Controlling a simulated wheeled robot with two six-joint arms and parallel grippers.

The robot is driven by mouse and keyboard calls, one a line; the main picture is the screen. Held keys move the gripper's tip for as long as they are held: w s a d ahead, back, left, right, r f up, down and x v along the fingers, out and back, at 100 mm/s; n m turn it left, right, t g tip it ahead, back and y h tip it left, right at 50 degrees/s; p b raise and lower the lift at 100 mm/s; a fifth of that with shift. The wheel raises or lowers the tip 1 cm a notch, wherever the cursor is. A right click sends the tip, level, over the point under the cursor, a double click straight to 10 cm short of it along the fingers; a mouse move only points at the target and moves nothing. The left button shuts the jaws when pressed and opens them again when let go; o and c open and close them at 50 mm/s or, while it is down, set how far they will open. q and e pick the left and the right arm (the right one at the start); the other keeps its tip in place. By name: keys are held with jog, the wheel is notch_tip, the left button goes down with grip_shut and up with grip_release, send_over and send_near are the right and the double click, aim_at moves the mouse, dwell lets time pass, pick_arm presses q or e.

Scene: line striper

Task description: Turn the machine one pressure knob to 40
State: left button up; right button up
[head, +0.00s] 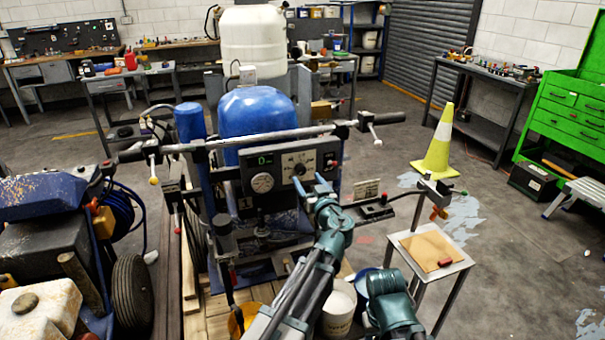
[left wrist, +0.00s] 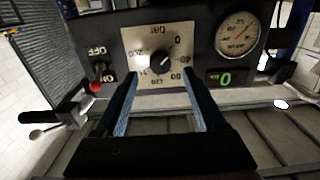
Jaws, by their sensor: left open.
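The striper marked 1 has a dark control panel (head: 325,158) with a pale dial plate (head: 287,160), which also shows in the left wrist view (left wrist: 136,42). The black pressure knob (left wrist: 162,63) sits in the middle of that plate, among the numbers 0, 40, 80 and 120. Its mark seems to point towards 0, but it is small. My left gripper (head: 309,181) is open in front of the panel. In the left wrist view its two fingers (left wrist: 160,82) are spread below the knob, with nothing between them. My right gripper is not in view.
A round gauge (left wrist: 236,36) and a green display (left wrist: 220,79) reading 0 sit beside the plate. A red-tipped switch (left wrist: 97,85) is on its other side. A handlebar (head: 270,137) crosses above the panel. A small stand (head: 430,250) is at the right.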

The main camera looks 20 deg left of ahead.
aim_at(302, 172)
pick_arm(q)
jog(key=shift+x, duration=2.6)
grip_shut()
